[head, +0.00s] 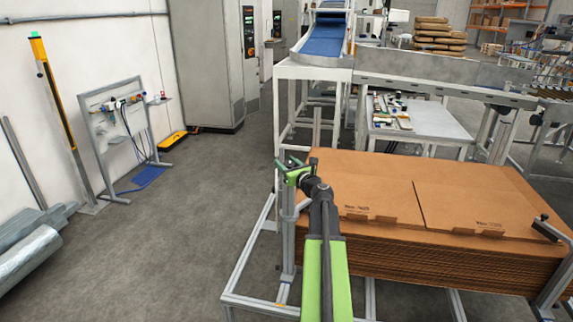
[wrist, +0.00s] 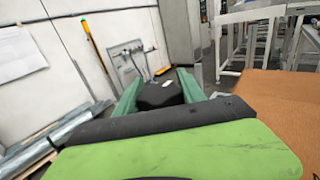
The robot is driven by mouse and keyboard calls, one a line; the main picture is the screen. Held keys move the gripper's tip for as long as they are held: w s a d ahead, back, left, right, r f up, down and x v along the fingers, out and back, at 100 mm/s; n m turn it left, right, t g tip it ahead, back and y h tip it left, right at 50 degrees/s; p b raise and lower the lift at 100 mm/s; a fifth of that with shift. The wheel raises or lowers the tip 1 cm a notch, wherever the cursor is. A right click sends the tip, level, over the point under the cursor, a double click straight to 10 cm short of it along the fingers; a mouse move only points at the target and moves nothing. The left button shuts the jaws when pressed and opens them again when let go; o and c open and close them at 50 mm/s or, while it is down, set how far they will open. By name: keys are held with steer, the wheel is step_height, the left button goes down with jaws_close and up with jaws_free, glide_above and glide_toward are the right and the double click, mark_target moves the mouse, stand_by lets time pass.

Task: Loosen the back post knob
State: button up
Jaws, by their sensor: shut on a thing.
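My gripper (head: 291,168) is at the left edge of the cardboard stack, at the top of an upright grey post (head: 288,235). In the wrist view its two green fingers (wrist: 160,88) are closed around a black knob (wrist: 160,96), one on each side. The knob's far side and its join to the post are hidden. In the head view the gripper covers most of the knob. Another grey post (head: 316,127) stands behind the stack. Whether the held knob is the back post's one I cannot tell for sure.
The stack of flat brown cardboard (head: 440,195) fills the right, in a grey frame (head: 255,250). A black clamp handle (head: 545,229) sits at its right edge. A conveyor table (head: 440,72) stands behind. Floor to the left is clear, up to a wall-side stand (head: 118,130).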

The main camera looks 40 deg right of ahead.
steer(key=n+y, duration=0.2)
steer(key=y, duration=0.1)
steer(key=n+y, duration=0.2)
steer(key=y, duration=0.1)
steer(key=shift+w+a+t+y, duration=0.1)
steer(key=shift+a+t+y, duration=0.05)
steer(key=shift+t+y, duration=0.25)
steer(key=n+y, duration=0.1)
steer(key=n+g+y, duration=0.1)
steer(key=y, duration=0.1)
steer(key=n+y, duration=0.2)
steer(key=shift+a, duration=0.35)
steer(key=n+g+y, duration=0.2)
steer(key=y, duration=0.1)
steer(key=n+g+y, duration=0.1)
steer(key=y, duration=0.1)
steer(key=shift+s+a+n, duration=0.25)
steer(key=shift+a+n, duration=0.05)
steer(key=shift+a, duration=0.05)
steer(key=shift+s+a+n+g+y, duration=0.15)
steer(key=shift+a+n+g+y, duration=0.05)
steer(key=shift+n+g+y, duration=0.7)
steer(key=shift+s+a+n+g+y, duration=0.15)
steer(key=shift+n+g+y, duration=0.55)
steer(key=shift+g, duration=0.4)
steer(key=shift+s+a, duration=0.1)
steer(key=o, duration=1.4)
